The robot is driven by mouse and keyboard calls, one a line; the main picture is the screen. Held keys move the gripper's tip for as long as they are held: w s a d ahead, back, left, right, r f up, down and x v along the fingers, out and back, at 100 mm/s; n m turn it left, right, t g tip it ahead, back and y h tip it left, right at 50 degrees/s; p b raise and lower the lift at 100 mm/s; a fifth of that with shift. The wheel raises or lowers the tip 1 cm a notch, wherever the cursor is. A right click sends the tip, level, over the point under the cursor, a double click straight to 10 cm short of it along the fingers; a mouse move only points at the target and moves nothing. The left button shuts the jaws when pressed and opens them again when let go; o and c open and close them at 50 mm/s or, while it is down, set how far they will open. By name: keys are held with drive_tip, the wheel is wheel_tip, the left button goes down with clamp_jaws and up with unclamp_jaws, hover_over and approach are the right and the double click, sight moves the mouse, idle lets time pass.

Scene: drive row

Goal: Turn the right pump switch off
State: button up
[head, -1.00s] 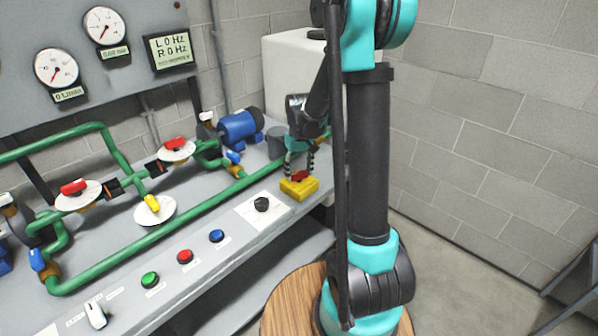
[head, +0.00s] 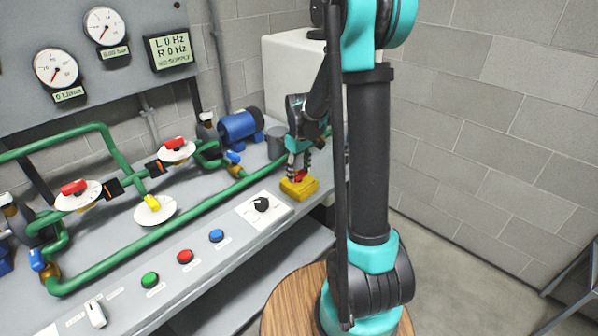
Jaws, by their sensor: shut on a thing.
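A yellow block with a red knob (head: 299,176) on top sits at the right end of the grey bench, in the head view. My gripper (head: 299,170) points down over it, with its fingers shut on the red knob and hiding part of it. Labels are too small to read, so I cannot tell whether this is the right pump switch. A black rotary knob (head: 261,204) with a pale pointer mark sits on a white plate just left of the yellow block (head: 303,189). The display (head: 170,50) reads L 0 Hz, R 0 Hz, with NO SUPPLY below.
Blue (head: 216,236), red (head: 185,256) and green (head: 150,280) buttons and a white lever (head: 95,313) line the front of the bench. Green pipes (head: 170,244) with red- and yellow-handled valves run behind. A blue motor (head: 238,126) and grey cup stand near my gripper.

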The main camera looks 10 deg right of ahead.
sight(299, 173)
drive_tip(key=o, duration=1.2)
drive_tip(key=shift+c, duration=0.2)
wheel_tip(299, 173, up, 12)
drive_tip(key=s+d+f+m+t, duration=0.2)
drive_tip(key=s+f, duration=0.3)
drive_tip(key=s, duration=0.6)
drive_tip(key=s+d+f+m+t, duration=0.2)
drive_tip(key=s+f+m, duration=0.3)
drive_tip(key=s, duration=0.6)
drive_tip(key=shift+f, duration=0.15)
